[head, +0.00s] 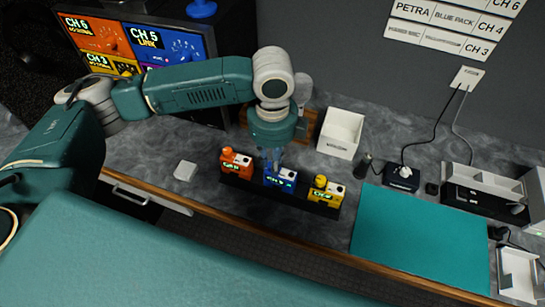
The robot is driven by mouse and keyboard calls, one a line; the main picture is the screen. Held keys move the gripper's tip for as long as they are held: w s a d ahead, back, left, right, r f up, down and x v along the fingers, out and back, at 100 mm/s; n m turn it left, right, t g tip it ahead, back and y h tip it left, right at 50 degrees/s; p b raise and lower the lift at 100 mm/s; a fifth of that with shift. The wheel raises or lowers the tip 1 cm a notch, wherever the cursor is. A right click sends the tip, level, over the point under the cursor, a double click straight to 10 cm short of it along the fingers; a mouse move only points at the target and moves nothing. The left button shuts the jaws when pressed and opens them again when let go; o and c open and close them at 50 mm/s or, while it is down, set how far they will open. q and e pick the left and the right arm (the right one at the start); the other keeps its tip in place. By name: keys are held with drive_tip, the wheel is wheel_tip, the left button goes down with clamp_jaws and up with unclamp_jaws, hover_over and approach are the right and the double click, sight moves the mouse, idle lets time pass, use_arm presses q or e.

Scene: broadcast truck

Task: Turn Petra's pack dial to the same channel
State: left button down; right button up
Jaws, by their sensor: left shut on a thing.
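Three small packs stand in a row on a dark tray (310,206): orange (236,163), blue (282,180) and yellow (326,192). Each has a small lit display; the blue one's channel number is too small to read surely. A wall label (455,18) reads PETRA, BLUE PACK, CH 4. My left gripper (271,163) points down at the left end of the blue pack's top, shut on what appears to be its dial, which the fingers hide. My right gripper is out of view.
A monitor (212,35) at the back left has a blue panel reading CH 5 LINK. A white bin (341,133) stands behind the packs. A black box with a white knob (402,177), cables and a teal mat (420,238) lie right. A white block (185,170) sits left.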

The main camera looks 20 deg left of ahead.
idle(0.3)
use_arm(q)
drive_tip(key=c, duration=1.6)
unclamp_jaws()
drive_tip(key=shift+o, duration=0.2)
wheel_tip(320, 180, up, 12)
